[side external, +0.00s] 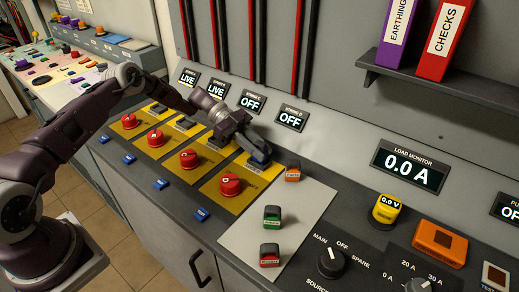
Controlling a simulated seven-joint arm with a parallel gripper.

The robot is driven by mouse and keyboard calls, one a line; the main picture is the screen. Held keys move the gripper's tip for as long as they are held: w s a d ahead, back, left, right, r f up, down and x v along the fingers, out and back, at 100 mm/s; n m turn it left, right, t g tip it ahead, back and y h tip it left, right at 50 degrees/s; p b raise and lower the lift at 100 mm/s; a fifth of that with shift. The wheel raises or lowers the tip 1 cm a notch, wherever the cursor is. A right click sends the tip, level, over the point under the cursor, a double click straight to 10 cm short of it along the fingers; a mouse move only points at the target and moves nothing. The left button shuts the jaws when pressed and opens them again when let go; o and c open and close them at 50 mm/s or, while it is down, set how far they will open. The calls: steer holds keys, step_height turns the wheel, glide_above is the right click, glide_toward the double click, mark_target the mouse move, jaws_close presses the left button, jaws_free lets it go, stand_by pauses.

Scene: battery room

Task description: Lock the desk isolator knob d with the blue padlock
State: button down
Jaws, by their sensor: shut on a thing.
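Several red isolator knobs stand on yellow plates along the desk. The rightmost red knob, which I take as knob d (230,186), is on the plate nearest the pale mat; its lettering is too small to read surely. My gripper (256,147) is at the upper end of that plate, behind the knob and apart from it. It is shut on a dark blue block, which appears to be the blue padlock (261,160). The fingers hide part of the padlock and the fitting under it. I cannot tell whether its shackle is in that fitting.
A pale mat (248,234) carries an orange padlock (293,172), a green padlock (272,214) and a red padlock (269,254). Two small screens behind read OFF; two read LIVE. The desk's front strip has small blue tags.

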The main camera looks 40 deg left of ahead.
steer(key=shift+f, duration=0.4)
steer(key=c, duration=1.6)
jaws_free()
steer(key=shift+o, duration=0.2)
steer(key=shift+v, duration=5.45)
steer(key=shift+f, duration=0.1)
